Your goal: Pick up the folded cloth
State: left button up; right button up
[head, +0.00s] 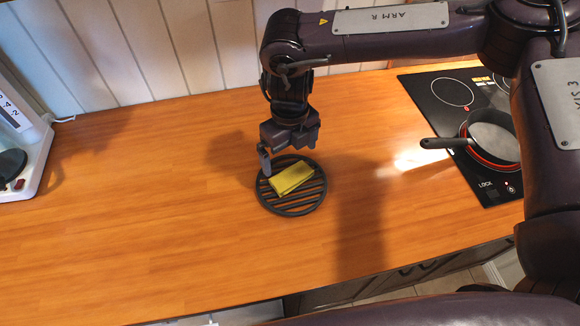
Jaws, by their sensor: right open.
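The folded cloth (292,178) is yellow and lies on a round dark slatted trivet (290,211) on the wooden counter. My right gripper (275,160) points down over the back edge of the trivet, just behind and above the cloth. It is open, with one finger showing at the left and the other hard to make out. I cannot tell how far its fingertips are above the trivet. Nothing shows between the fingers. My left gripper does not show.
A black cooktop (440,107) with a dark pan (492,139) stands at the right, the pan's handle pointing left. A white appliance (25,150) stands at the far left. A panelled wall (150,45) runs behind. The counter (130,220) left of the trivet is clear.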

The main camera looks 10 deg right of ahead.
aim_at(291, 172)
jog(key=f, duration=0.1)
jog(key=s+f+p, duration=0.1)
jog(key=p, duration=0.1)
jog(key=shift+s+f, duration=0.25)
jog(key=shift+f, duration=0.15)
jog(key=shift+w+f+p, duration=0.25)
jog(key=shift+f+p, duration=0.05)
jog(key=shift+f, duration=1.2)
jog(key=c, duration=0.6)
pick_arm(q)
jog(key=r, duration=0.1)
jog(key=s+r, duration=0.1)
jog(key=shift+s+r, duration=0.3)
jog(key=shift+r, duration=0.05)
pick_arm(e)
jog(key=shift+c, duration=0.4)
jog(key=shift+r, duration=0.15)
